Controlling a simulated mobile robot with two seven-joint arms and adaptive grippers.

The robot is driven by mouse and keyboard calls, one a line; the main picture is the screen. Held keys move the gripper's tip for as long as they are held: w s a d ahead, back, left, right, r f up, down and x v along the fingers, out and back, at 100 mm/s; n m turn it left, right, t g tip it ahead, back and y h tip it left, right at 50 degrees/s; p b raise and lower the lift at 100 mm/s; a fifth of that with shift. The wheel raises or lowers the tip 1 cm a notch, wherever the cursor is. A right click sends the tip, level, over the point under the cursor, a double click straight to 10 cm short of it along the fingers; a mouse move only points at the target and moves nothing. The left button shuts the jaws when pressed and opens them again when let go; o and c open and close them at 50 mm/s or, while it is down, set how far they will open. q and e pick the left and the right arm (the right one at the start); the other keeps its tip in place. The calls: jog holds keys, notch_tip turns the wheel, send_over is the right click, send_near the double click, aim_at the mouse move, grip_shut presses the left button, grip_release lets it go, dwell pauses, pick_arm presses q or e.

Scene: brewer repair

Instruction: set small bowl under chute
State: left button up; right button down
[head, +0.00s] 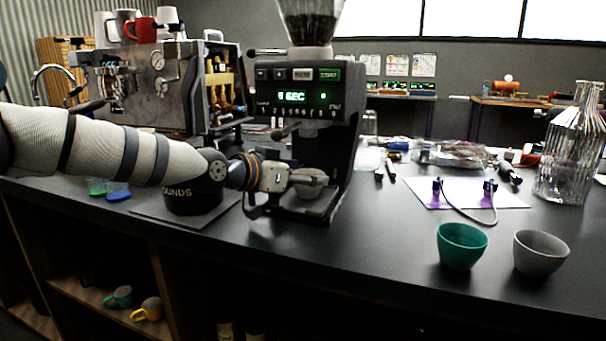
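A teal bowl (462,247) and a grey bowl (540,254) stand upright on the counter at the front right. My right gripper is out of view.
An espresso machine (135,88) with cups on top stands behind my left arm. A black knock box (193,199) is beside the grinder. The counter before the grinder is clear.

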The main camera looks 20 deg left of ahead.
pick_arm(q)
jog(key=shift+s+a+r, duration=0.1)
jog(key=shift+s+r, duration=0.15)
jog(key=shift+r, duration=0.2)
jog(key=p+v, duration=0.3)
jog(key=v, duration=0.8)
jog(key=shift+s+f, duration=0.15)
jog(key=shift+s, duration=0.1)
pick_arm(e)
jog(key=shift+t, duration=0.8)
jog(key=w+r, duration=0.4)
